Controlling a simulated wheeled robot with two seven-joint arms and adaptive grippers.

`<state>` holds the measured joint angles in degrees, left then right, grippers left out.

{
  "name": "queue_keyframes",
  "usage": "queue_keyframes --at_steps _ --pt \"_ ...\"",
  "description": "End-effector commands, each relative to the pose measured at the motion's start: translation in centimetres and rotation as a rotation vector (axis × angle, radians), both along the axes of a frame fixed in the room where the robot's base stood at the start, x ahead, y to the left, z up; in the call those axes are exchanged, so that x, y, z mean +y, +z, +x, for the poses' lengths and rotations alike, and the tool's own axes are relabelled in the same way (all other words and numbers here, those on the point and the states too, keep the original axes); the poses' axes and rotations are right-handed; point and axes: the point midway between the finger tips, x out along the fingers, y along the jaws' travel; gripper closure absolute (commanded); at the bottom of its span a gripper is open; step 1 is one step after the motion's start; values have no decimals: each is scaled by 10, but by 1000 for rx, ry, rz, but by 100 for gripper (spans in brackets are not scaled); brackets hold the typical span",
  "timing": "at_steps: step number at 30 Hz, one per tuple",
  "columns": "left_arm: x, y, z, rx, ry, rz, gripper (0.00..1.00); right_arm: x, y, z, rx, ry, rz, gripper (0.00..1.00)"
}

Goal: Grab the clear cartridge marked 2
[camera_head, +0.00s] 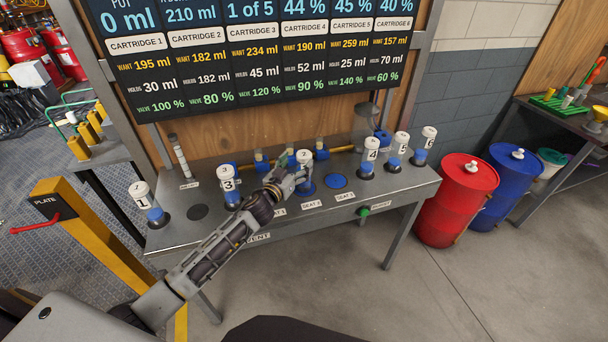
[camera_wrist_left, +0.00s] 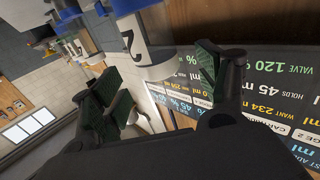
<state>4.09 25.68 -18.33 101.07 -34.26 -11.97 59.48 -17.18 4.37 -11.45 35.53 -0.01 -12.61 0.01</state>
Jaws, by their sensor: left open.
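The cartridge marked 2 (camera_head: 304,157) stands upright on the bench in the head view, with a white label band and a blue lower part, partly hidden by my left gripper (camera_head: 292,181). In the left wrist view the same cartridge (camera_wrist_left: 146,32) shows large at the top, its black 2 turned over. My left gripper (camera_wrist_left: 155,78) is open. Its two green-padded fingers are spread to either side of the cartridge in the picture; I cannot tell whether it lies between them or just beyond. No contact is visible. My right gripper is not in view.
Cartridge 3 (camera_head: 230,186) and cartridge 1 (camera_head: 143,200) stand to the left. Cartridges 4 (camera_head: 371,150), 5 (camera_head: 399,148) and 6 (camera_head: 426,142) stand to the right. An empty blue seat (camera_head: 337,181) lies right of cartridge 2. The display board (camera_head: 256,60) hangs behind the bench (camera_head: 270,220).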

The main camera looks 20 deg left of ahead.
Motion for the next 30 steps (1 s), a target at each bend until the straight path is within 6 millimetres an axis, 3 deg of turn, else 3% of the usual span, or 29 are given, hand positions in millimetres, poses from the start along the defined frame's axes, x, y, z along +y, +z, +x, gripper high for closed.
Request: queue_keyframes --at_steps 14,30 --pt "-1 0 3 0 0 -1 26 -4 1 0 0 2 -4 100" --pt "-10 1 40 0 1 0 26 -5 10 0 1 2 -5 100"
